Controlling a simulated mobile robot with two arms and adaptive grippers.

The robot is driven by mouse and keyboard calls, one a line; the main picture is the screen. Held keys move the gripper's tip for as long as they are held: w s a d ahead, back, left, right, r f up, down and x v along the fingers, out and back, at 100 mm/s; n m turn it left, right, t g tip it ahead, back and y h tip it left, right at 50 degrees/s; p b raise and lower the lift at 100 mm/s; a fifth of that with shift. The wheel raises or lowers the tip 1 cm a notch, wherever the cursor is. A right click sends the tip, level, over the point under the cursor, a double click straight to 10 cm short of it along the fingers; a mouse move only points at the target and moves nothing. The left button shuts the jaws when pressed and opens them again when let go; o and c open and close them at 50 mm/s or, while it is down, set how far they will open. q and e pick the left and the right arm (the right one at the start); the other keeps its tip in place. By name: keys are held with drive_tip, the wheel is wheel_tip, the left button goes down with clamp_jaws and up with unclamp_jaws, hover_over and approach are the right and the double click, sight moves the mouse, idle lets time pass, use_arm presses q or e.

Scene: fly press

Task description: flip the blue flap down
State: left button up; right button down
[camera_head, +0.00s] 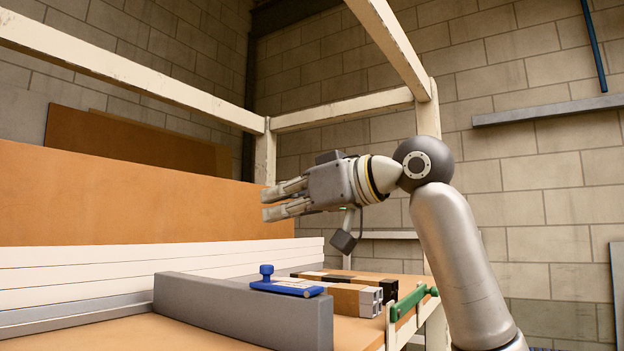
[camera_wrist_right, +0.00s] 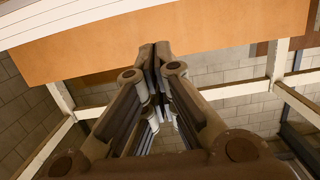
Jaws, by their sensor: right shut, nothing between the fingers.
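The blue flap (camera_head: 287,287) is a thin blue plate with a round blue knob (camera_head: 266,270) standing up at its left end. It shows in the head view, beside the top of a long grey block (camera_head: 245,313) and close to level; I cannot tell its exact tilt. My right gripper (camera_head: 268,202) is in the air above and behind the flap, apart from it and pointing left. Its fingertips (camera_wrist_right: 155,58) come together in the right wrist view, shut and empty. The flap is not seen in that view. My left gripper is not in view.
A green bar (camera_head: 409,303) sits at the table's right side. Dark and metal-ended bars (camera_head: 368,300) lie behind the flap. White boards (camera_head: 150,265) and a tall orange-brown panel (camera_head: 130,195) stand at the left. Cream frame posts (camera_head: 427,120) and beams surround the table.

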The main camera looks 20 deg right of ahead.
drive_tip(key=s+d+r+b, duration=0.1)
drive_tip(key=s+d+r, duration=0.2)
drive_tip(key=s+r, duration=0.1)
drive_tip(key=shift+s+r, duration=0.15)
drive_tip(key=shift+r, duration=0.45)
drive_tip(key=shift+d, duration=0.1)
drive_tip(key=shift+s, duration=0.1)
